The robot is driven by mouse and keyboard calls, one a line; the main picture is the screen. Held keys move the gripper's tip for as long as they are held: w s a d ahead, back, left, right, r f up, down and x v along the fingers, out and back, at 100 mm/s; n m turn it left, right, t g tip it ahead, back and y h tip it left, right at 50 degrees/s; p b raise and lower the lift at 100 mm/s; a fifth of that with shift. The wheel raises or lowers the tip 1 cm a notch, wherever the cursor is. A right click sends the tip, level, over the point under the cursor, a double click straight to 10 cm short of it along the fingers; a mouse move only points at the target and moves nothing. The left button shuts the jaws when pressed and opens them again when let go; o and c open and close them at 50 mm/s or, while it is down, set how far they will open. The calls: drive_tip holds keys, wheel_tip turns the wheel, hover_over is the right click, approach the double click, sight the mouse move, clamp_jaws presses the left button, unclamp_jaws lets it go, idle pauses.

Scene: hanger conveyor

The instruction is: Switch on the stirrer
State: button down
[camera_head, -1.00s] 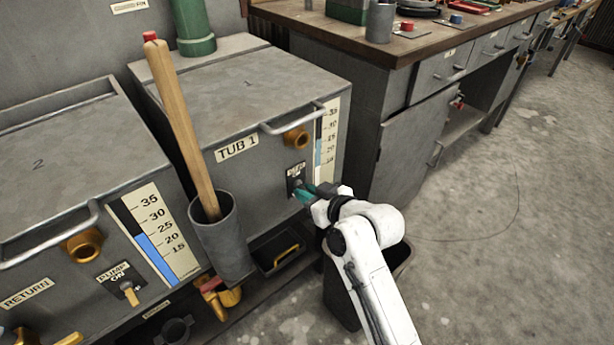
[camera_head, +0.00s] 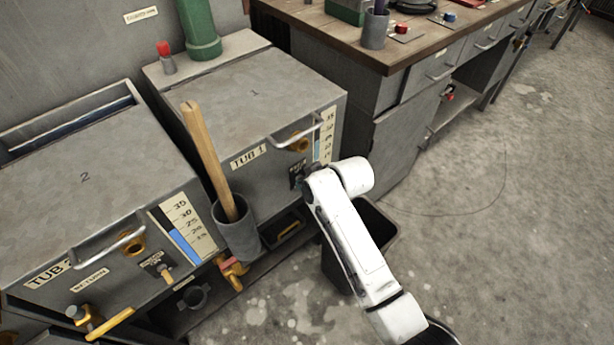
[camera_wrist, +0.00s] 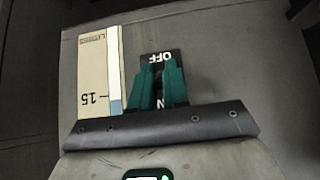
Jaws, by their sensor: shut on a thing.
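Tub 1 (camera_head: 254,91) is a grey metal box with a "TUB 1" label on its front. A small dark switch plate (camera_head: 296,172) is on that front, right of the label. In the wrist view the plate (camera_wrist: 160,56) reads "OFF" upside down, with part of an "N" below. My gripper (camera_wrist: 158,68) has green fingers over this plate, shut on what appears to be its small lever, which the fingers mostly hide. In the head view my own arm covers the fingers. I cannot tell which part is the stirrer.
Tub 2 (camera_head: 85,178) stands left, with a tan switch lever (camera_head: 166,272). A wooden handle (camera_head: 208,160) stands in a grey holder (camera_head: 238,240) between the tubs. A dark bin (camera_head: 345,255) is below my arm.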

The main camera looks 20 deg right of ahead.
drive_tip(key=shift+s+f+g, duration=0.25)
drive_tip(key=shift+f+g, duration=0.05)
drive_tip(key=c, duration=1.6)
unclamp_jaws()
drive_tip(key=o, duration=0.5)
drive_tip(key=shift+w+r, duration=0.2)
drive_tip(key=shift+r, duration=0.05)
drive_tip(key=p+v, duration=0.2)
drive_tip(key=v, duration=0.8)
drive_tip(key=shift+s+r, duration=0.2)
drive_tip(key=shift+s, duration=0.15)
drive_tip(key=s+d+m+g+h+p, duration=0.1)
drive_tip(key=s+d+g+p, duration=0.1)
drive_tip(key=s, duration=0.9)
drive_tip(key=s+d+m+g+h+p, duration=0.1)
drive_tip(key=s+d+g+p, duration=0.1)
drive_tip(key=s, duration=0.8)
drive_tip(key=s+d+m+g+p, duration=0.2)
drive_tip(key=s, duration=0.9)
drive_tip(key=shift+s+h, duration=0.3)
drive_tip(key=shift+h, duration=0.1)
